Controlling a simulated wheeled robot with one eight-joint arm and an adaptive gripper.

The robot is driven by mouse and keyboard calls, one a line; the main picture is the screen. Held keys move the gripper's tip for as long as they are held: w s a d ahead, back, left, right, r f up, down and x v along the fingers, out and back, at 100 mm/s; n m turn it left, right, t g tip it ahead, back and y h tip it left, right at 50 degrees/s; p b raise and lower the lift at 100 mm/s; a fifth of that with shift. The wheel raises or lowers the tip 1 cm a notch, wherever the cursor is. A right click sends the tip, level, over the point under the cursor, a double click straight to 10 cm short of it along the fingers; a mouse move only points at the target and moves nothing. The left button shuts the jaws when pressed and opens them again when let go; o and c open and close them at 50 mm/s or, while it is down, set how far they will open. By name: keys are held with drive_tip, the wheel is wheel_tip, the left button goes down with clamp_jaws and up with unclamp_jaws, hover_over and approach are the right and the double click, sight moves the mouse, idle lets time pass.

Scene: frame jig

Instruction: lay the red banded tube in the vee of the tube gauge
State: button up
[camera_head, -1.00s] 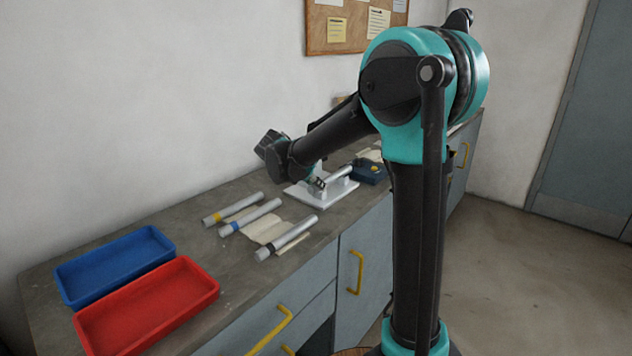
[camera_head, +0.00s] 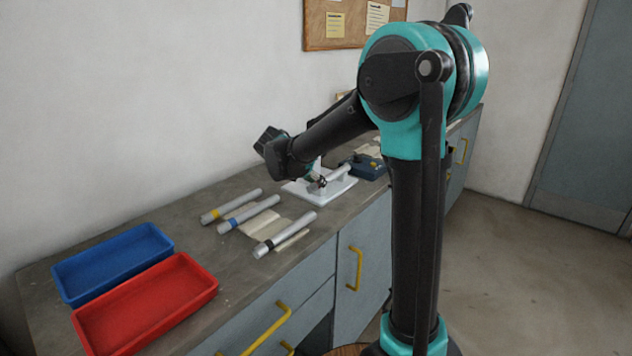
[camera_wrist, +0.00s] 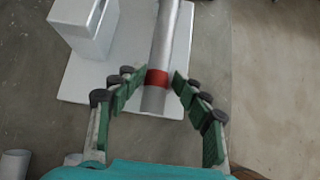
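The red banded tube (camera_wrist: 163,45) is silver with a red band near its close end. It lies over the white base of the tube gauge (camera_wrist: 75,75); the gauge also shows in the head view (camera_head: 300,190), with the tube (camera_head: 340,172) lying slightly tilted on it. The vee is hidden beneath the tube, so I cannot tell how it is seated. My gripper (camera_wrist: 154,77) is open, with its green fingertips on either side of the red band and a small gap at each side. In the head view the fingers are small and partly hidden.
Tubes banded yellow (camera_head: 231,206), blue (camera_head: 248,214) and black (camera_head: 285,233) lie on the bench left of the gauge. A blue tray (camera_head: 112,262) and a red tray (camera_head: 146,305) stand farther left. A dark blue box (camera_head: 368,168) sits just right of the gauge.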

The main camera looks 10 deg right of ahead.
drive_tip(key=v, duration=1.2)
drive_tip(key=shift+s, duration=0.1)
